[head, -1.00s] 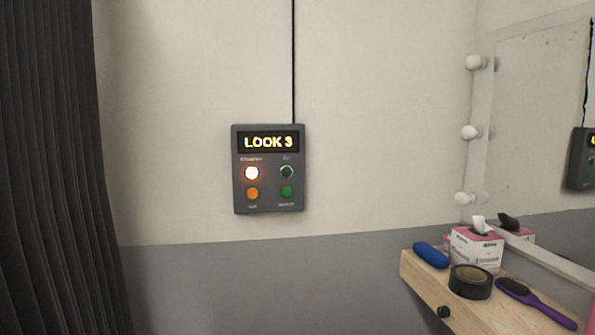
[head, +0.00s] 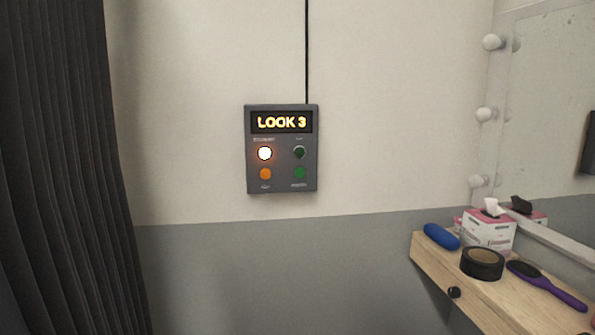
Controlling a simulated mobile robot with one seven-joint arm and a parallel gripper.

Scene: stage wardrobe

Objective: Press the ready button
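A dark grey control box (head: 282,184) hangs on the wall in the head view, a little above the middle. Its display (head: 282,122) reads "LOOK 3" in yellow letters. Below the display, a round light (head: 265,153) at upper left glows white-orange, and a dark green round one (head: 300,152) at upper right is unlit. At lower left is an orange button (head: 265,174); at lower right is a green button (head: 300,173). The small labels are too blurred to read surely, so I cannot tell which is marked ready. My gripper is not in view.
A dark pleated curtain (head: 60,170) hangs at the left. At the right, a wooden shelf (head: 440,269) holds a tissue box (head: 488,232), a blue case (head: 441,237), a black round tin (head: 482,273) and a purple hairbrush (head: 548,286). A mirror (head: 555,120) with bulbs stands above it.

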